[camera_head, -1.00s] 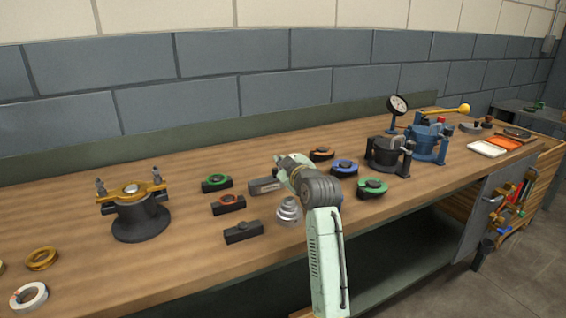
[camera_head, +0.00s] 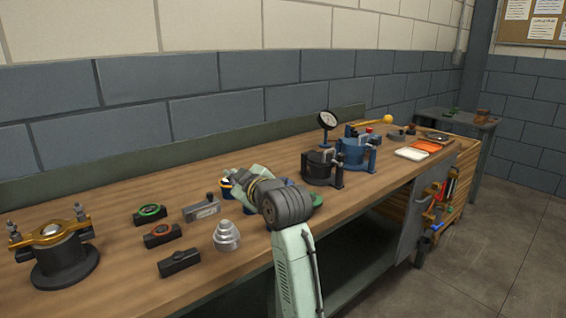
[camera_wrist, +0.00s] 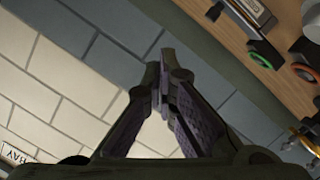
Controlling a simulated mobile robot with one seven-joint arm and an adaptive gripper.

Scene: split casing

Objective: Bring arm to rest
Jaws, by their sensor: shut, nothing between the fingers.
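My gripper (camera_wrist: 163,75) shows in the wrist view with its two dark fingers drawn together at the tips and nothing between them. It points toward the block wall, apart from the bench parts in that view. In the head view my pale green arm reaches up over the bench's front edge, folded at a dark grey joint. The fingers cannot be made out there. The arm partly hides several ring-topped parts behind it, including a green one (camera_head: 316,199).
The wooden bench (camera_head: 120,190) holds a black fixture with a gold bar (camera_head: 62,255), a stepped metal cone (camera_head: 227,237), small black blocks (camera_head: 180,262), a black pot (camera_head: 317,168), a blue pot (camera_head: 352,152) and a dial gauge (camera_head: 327,121). Open floor lies at right.

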